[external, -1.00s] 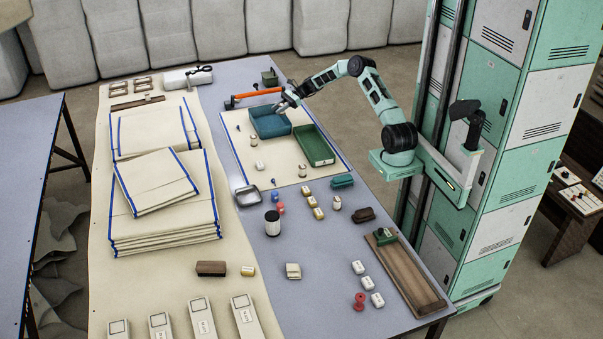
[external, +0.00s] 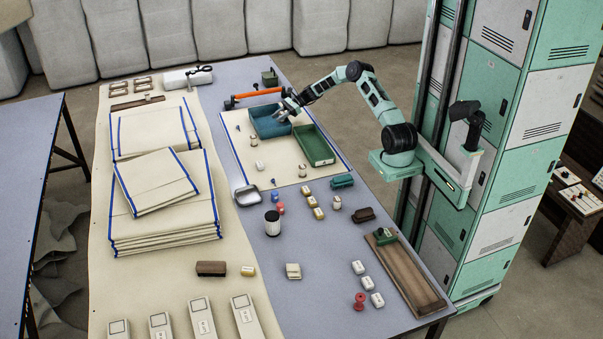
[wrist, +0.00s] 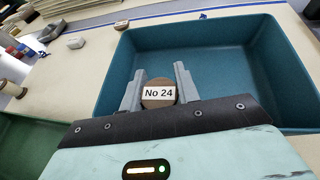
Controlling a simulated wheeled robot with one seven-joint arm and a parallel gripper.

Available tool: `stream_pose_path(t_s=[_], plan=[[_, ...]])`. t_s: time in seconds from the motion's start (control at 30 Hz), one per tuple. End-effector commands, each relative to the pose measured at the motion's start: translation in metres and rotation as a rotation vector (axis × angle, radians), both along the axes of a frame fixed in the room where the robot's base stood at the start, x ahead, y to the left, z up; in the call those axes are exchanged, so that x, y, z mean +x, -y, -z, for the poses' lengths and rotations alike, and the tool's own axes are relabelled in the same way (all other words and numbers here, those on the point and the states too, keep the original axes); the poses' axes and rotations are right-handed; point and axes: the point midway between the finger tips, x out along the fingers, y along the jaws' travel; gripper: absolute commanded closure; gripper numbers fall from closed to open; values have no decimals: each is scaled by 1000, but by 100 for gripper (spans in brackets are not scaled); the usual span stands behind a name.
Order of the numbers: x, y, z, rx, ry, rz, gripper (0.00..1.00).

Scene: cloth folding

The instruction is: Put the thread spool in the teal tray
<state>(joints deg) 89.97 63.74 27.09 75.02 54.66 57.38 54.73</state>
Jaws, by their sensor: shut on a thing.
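My gripper (external: 283,114) is over and partly inside the teal tray (external: 258,130) in the external view. In the wrist view my gripper (wrist: 160,72) points down into the teal tray (wrist: 240,62), near its near wall. Its fingers are shut on the thread spool (wrist: 158,101), which shows as a round brown top with a white "No 24" label between them. The spool's lower part is hidden, so I cannot tell whether it touches the tray floor.
A green tray (external: 315,148) stands beside the teal tray. Small spools (external: 302,170) lie around on the mat. An orange-handled tool (external: 252,94) lies behind the teal tray. The teal tray's floor looks otherwise empty in the wrist view.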

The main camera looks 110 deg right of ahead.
Motion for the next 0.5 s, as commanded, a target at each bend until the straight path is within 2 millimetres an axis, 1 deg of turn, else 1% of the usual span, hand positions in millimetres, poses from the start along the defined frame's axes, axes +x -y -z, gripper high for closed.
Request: stream_pose_path(t_s=[0.03, 0.07, 0.1, 0.13, 0.4, 0.5], plan=[[0, 0, 0, -1, 0, 0, 90], [0, 0, 0, -1, 0, 0, 63], [0, 0, 0, 0, 0, 0, 52], [0, 0, 0, 0, 0, 0, 47], [0, 0, -1, -1, 0, 0, 47], [0, 0, -6, -2, 0, 0, 47]])
